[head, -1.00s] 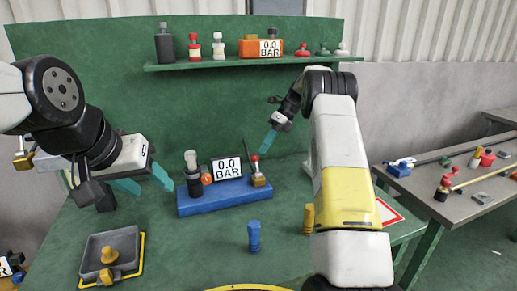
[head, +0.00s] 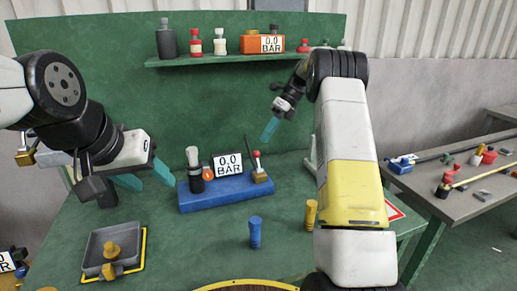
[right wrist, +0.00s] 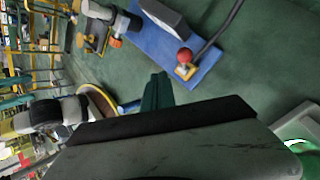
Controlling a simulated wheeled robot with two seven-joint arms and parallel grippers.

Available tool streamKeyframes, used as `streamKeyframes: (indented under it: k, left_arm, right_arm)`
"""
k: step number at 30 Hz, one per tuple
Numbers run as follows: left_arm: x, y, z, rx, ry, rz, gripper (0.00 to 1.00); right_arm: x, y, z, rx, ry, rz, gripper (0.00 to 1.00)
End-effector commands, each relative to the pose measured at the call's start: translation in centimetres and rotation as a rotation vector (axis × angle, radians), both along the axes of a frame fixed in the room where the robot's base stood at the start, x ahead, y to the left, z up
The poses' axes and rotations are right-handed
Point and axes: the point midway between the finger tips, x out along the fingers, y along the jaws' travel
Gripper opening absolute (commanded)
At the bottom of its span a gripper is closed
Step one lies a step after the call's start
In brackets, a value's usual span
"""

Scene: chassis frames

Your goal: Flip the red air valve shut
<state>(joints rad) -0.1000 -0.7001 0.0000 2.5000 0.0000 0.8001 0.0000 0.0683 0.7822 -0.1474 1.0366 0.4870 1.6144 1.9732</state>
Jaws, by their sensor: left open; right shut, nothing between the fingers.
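The red air valve (head: 257,154) is a small red knob on a short lever above a brass block (head: 260,176). The red knob also shows in the right wrist view (right wrist: 184,56), apart from the fingers. My right gripper (head: 269,131) is shut and empty, above and slightly right of the knob. My left gripper (head: 146,178) is open and empty, left of the blue base.
A dark hose rises behind the valve. A blue cylinder (head: 255,232) and a yellow cylinder (head: 310,214) stand in front on the green table. A grey tray (head: 96,256) with brass parts lies front left. A shelf (head: 215,64) with bottles runs along the back.

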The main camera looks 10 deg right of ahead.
Motion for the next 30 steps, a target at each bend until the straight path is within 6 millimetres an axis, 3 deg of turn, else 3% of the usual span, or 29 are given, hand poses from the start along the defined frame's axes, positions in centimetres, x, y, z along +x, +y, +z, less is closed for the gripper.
streamKeyframes:
  k: [18, 24, 30]
  left_arm:
    - [0.0, 0.0, 0.0, 0.0, 0.0, 0.0, 0.52]
    - [0.0, 0.0, 0.0, 0.0, 0.0, 0.0, 0.52]
    - [0.0, 0.0, 0.0, 0.0, 0.0, 0.0, 0.52]
  right_arm:
    - [-10.8, 2.3, 1.1, 0.0, -0.001, 0.001, 0.0]
    - [-12.9, 2.7, 1.2, 0.0, -0.001, 0.0, 0.0]
    - [-13.4, 2.8, 1.2, -0.001, 0.0, 0.001, 0.0]
